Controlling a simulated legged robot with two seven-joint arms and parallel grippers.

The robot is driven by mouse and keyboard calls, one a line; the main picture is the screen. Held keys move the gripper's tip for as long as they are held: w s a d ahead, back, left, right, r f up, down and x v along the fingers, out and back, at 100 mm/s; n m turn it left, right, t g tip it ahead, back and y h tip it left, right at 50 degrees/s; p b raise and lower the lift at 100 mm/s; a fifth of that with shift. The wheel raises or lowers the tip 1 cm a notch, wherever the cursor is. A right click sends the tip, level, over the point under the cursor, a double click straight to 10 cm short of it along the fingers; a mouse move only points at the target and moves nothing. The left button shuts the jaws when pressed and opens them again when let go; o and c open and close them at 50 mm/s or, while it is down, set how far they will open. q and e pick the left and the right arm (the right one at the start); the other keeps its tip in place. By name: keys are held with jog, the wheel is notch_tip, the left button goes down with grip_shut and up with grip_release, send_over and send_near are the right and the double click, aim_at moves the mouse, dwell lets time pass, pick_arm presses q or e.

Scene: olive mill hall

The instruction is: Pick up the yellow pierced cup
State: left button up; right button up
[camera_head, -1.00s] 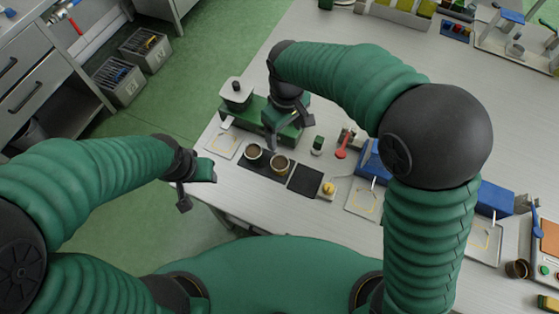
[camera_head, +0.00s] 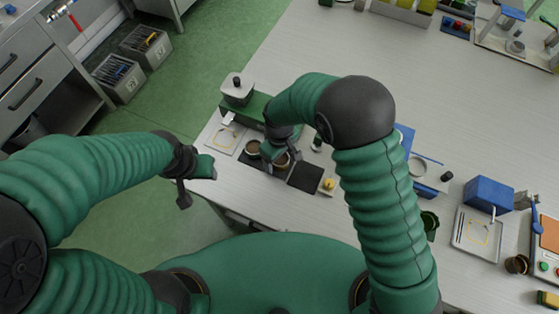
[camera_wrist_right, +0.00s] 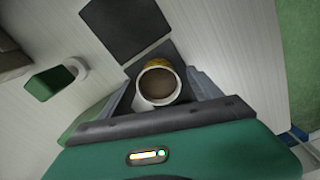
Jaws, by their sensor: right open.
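A round cup (camera_wrist_right: 158,86) with a pale rim, a brown inside and a yellow patch on its far side stands between the fingers of my right gripper (camera_wrist_right: 160,95) in the right wrist view. The fingers are apart, one on each side of it. I cannot make out any holes in it. In the head view my right gripper (camera_head: 281,152) is over this cup (camera_head: 282,164) and partly hides it. My left gripper (camera_head: 194,182) is open and empty, left of the table edge.
A dark square pad (camera_head: 305,175) lies right of the cups, with a small yellow-knobbed piece (camera_head: 329,184) beside it. A green machine (camera_head: 241,105) stands behind the cups. Blue boxes (camera_head: 488,193) and trays are to the right. The table's back middle is clear.

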jog(key=shift+d+f, duration=0.1)
jog(key=shift+f, duration=0.05)
jog(key=c, duration=1.6)
